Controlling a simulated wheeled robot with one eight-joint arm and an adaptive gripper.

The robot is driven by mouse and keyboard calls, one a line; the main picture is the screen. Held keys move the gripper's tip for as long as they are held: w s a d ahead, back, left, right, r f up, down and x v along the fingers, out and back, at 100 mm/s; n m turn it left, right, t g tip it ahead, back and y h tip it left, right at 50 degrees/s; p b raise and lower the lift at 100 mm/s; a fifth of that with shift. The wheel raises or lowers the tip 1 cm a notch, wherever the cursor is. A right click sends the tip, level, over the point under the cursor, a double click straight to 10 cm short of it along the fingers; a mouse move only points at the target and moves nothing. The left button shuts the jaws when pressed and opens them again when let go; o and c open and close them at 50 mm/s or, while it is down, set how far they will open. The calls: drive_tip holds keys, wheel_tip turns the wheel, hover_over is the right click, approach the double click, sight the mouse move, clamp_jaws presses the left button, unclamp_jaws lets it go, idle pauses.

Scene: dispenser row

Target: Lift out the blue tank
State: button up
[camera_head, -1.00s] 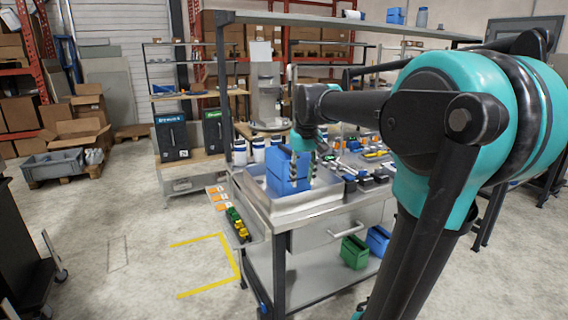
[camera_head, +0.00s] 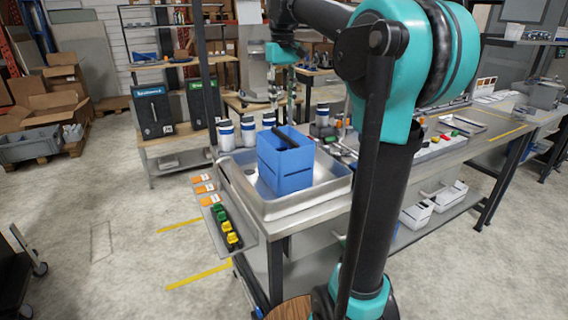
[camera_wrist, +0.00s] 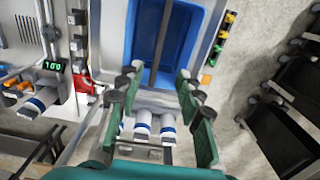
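The blue tank (camera_head: 284,170) stands upright in a shallow metal tray (camera_head: 305,207) on the near end of the bench. A dark bar handle (camera_head: 264,150) crosses its open top. In the wrist view the tank (camera_wrist: 190,15) is at the top middle, with the bar (camera_wrist: 160,40) running across its inside. My gripper (camera_head: 283,98) hangs above and behind the tank in the head view, apart from it. In the wrist view its green fingers (camera_wrist: 163,98) are spread with nothing held between them. The tank's bottom is partly hidden by the tray wall.
White bottles with blue bands (camera_head: 248,132) stand behind the tray. A side shelf (camera_head: 237,238) holds orange tags and green and yellow pieces. Two dark dispensers (camera_head: 152,110) stand at the back left. Floor at left is mostly clear.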

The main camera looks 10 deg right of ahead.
hover_over(285, 135)
drive_tip(key=f, duration=0.7)
drive_tip(key=shift+w+a, duration=0.25)
drive_tip(key=shift+w, duration=0.05)
drive_tip(key=shift+s+d+f, duration=0.15)
drive_tip(key=shift+f, duration=2.6)
drive_tip(key=shift+c, duration=0.6)
clamp_jaws()
drive_tip(key=shift+r, duration=0.1)
